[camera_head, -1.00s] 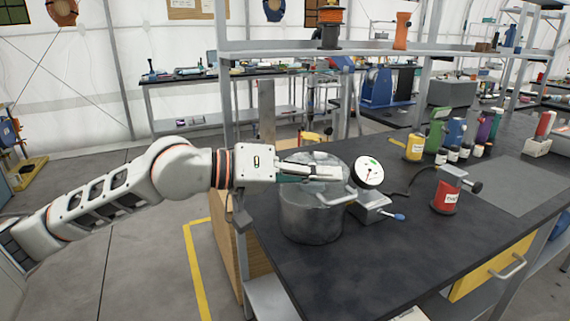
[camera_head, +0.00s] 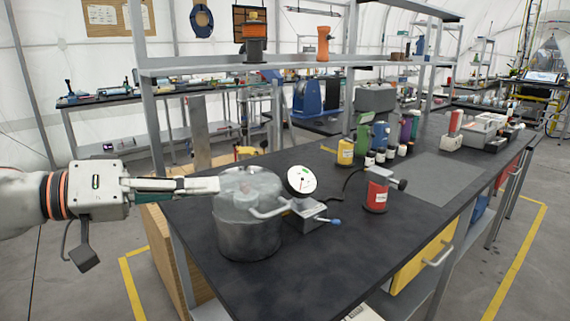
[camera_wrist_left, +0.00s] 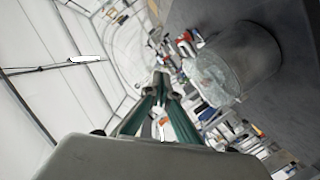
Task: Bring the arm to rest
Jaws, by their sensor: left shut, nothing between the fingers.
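My left gripper (camera_head: 215,186) comes in from the left in the head view. It is shut and empty, its fingers pointing right at the upper left rim of a metal pot (camera_head: 249,232). I cannot tell whether the fingertips touch the pot. In the left wrist view the closed fingers (camera_wrist_left: 162,80) point away over the room, and the pot (camera_wrist_left: 250,55) shows beside them at the upper right. My right gripper is not in view.
A dial gauge (camera_head: 301,180) and a red canister (camera_head: 376,193) stand right of the pot on the dark workbench (camera_head: 330,255). Several bottles (camera_head: 363,137) stand farther back. A shelf frame (camera_head: 160,100) rises behind the bench. The bench's front middle is clear.

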